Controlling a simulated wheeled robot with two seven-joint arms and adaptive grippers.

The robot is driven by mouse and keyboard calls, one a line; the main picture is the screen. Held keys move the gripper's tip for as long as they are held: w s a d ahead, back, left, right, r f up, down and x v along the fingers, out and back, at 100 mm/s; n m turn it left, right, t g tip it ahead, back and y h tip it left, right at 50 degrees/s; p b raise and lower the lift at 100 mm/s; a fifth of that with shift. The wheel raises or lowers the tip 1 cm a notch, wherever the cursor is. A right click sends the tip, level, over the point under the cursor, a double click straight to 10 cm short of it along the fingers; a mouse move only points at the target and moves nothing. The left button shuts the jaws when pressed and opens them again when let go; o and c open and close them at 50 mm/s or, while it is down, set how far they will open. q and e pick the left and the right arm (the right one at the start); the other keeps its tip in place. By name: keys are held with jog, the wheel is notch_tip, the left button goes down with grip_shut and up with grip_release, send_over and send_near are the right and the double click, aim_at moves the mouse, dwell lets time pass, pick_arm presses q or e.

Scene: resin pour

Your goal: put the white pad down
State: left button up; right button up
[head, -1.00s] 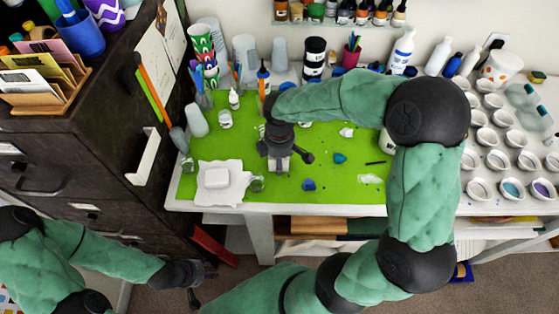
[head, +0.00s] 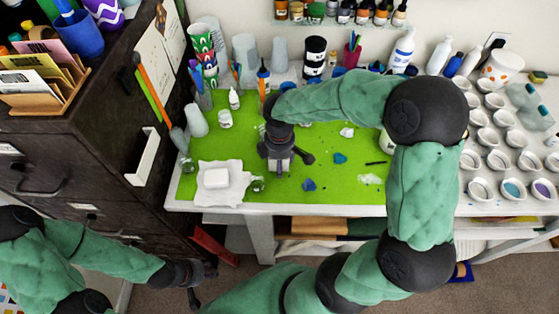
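A small white pad (head: 216,179) with rounded corners lies flat on a crumpled white cloth or paper sheet (head: 236,193) at the left front of the green mat (head: 225,146). My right gripper (head: 284,164) points down over the mat, to the right of the pad and apart from it. A pale grey-white patch shows between its dark parts; I cannot tell whether this is a held thing or part of the gripper. My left gripper (head: 201,285) is low at the left, in front of the table, with its fingers apart and nothing seen between them.
A clear cup (head: 258,185) stands just right of the sheet. Blue blobs (head: 309,185) and small scraps lie on the mat. Bottles and cups line the back. A tray of several white cups (head: 486,137) is at the right. A dark cabinet (head: 95,130) borders the left.

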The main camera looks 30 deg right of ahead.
notch_tip(320, 180, up, 13)
jog(key=p, duration=0.3)
jog(key=shift+f, duration=0.1)
dwell(0.4)
